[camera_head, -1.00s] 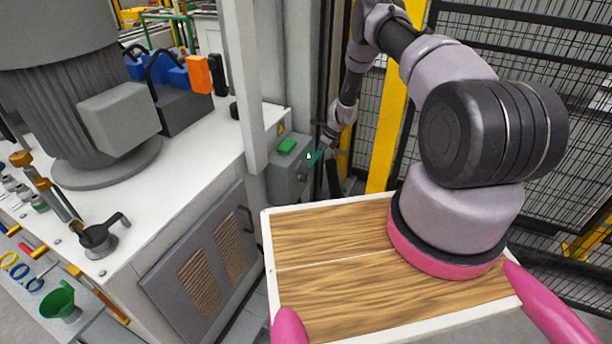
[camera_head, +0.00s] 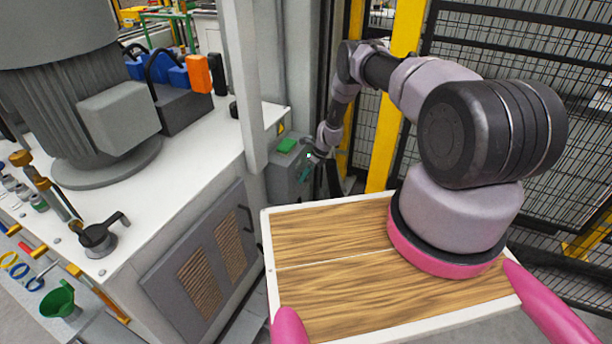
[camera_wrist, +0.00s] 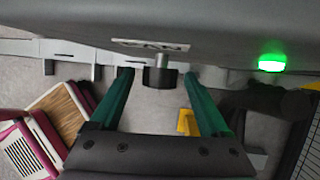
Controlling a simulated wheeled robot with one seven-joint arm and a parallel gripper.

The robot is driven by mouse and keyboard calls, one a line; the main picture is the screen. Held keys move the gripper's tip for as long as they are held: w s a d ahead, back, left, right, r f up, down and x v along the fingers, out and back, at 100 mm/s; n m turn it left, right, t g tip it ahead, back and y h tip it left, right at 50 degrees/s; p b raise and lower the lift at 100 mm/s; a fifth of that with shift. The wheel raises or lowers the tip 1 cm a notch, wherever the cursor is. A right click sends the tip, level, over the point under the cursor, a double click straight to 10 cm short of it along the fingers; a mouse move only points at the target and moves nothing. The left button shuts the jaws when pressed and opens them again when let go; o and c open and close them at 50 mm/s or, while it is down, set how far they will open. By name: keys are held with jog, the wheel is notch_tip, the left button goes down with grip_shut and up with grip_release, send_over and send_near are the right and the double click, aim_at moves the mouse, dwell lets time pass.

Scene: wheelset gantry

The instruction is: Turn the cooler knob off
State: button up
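The knob (camera_wrist: 160,77) is a dark block on a short light stem, on the grey cooler box, in the wrist view. A label plate (camera_wrist: 150,45) is beside the stem. My gripper (camera_wrist: 163,95) is open, with one green finger on each side of the knob and visible gaps between. I cannot tell how deep the fingers reach along it. In the head view my gripper (camera_head: 305,172) is small, close to the right face of the grey cooler box (camera_head: 281,183). The knob cannot be made out clearly there.
A green lamp (camera_wrist: 272,63) is lit on the box in the wrist view. A white machine cabinet (camera_head: 190,165) stands left of the box. A yellow post (camera_head: 388,120) and mesh fence (camera_head: 490,40) stand behind and right of my arm.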

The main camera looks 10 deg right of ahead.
grip_shut()
jog(key=t+h, duration=0.2)
jog(key=shift+s+a+n+t, duration=0.15)
jog(key=shift+s+n+t, duration=0.15)
jog(key=shift+s+t, duration=0.1)
jog(key=t+h, duration=0.1)
jog(key=t, duration=0.1)
jog(key=n+t+h, duration=0.1)
jog(key=t, duration=0.1)
jog(key=shift+s+a+f+h, duration=0.2)
jog(key=shift+a+h, duration=0.1)
jog(key=shift+a, duration=0.1)
jog(key=t+h, duration=0.1)
jog(key=t, duration=0.1)
jog(key=n+t+h, duration=0.1)
jog(key=shift+s+f+t, duration=0.2)
jog(key=shift+f+t, duration=0.1)
jog(key=shift+t, duration=0.1)
jog(key=n+t+h, duration=0.1)
jog(key=t, duration=0.2)
jog(key=shift+f, duration=0.15)
jog(key=shift+t+h, duration=0.3)
jog(key=shift+t, duration=0.2)
